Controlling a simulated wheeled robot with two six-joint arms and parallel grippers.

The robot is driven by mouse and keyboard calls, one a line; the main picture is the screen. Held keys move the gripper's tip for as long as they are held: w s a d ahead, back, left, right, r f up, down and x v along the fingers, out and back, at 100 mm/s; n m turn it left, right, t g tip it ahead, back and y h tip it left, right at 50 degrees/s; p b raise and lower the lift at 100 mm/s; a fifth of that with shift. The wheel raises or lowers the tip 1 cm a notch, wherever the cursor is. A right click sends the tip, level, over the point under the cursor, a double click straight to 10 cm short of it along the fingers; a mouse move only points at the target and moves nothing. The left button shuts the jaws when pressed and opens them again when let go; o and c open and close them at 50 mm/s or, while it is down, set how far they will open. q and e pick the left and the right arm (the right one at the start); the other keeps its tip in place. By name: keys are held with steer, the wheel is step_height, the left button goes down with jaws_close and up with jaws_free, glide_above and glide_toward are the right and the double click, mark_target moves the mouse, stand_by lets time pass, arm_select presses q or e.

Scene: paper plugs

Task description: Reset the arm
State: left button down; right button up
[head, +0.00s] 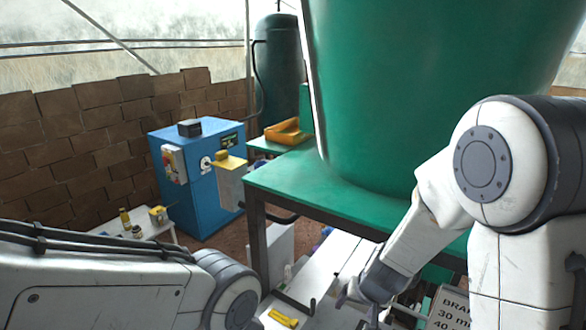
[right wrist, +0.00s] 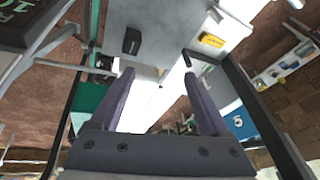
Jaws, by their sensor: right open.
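My right arm comes in from the right in the head view. Its gripper (head: 366,298) hangs low in front of the green table, over a white surface, and is partly blurred into the clutter behind it. In the right wrist view the two grey-purple fingers of the right gripper (right wrist: 159,76) stand wide apart. Nothing is held between them; a pale surface shows through the gap. My left arm fills the lower left of the head view, and its gripper is out of the picture.
A green table (head: 300,180) carries a large green tank (head: 430,90) close to my right arm. A blue machine (head: 200,190) stands behind at left. A yellow piece (head: 283,318) lies on the white table (head: 318,275) below. A black block (right wrist: 132,40) shows in the wrist view.

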steer(key=s+d+r+n+g, duration=0.25)
steer(key=s+d+r, duration=0.2)
steer(key=s, duration=0.45)
steer(key=s+a+f+n+g+b, duration=0.1)
steer(key=s+a+f+n+b, duration=0.3)
steer(key=s+a+b, duration=0.2)
steer(key=s+a+f+n+g+b, duration=0.1)
steer(key=s+a+f+n+b, duration=0.3)
steer(key=s+a+b, duration=0.3)
steer(key=shift+s+a+f+b, duration=0.2)
steer(key=shift+s+a+b, duration=0.05)
steer(key=shift+a+b, duration=0.4)
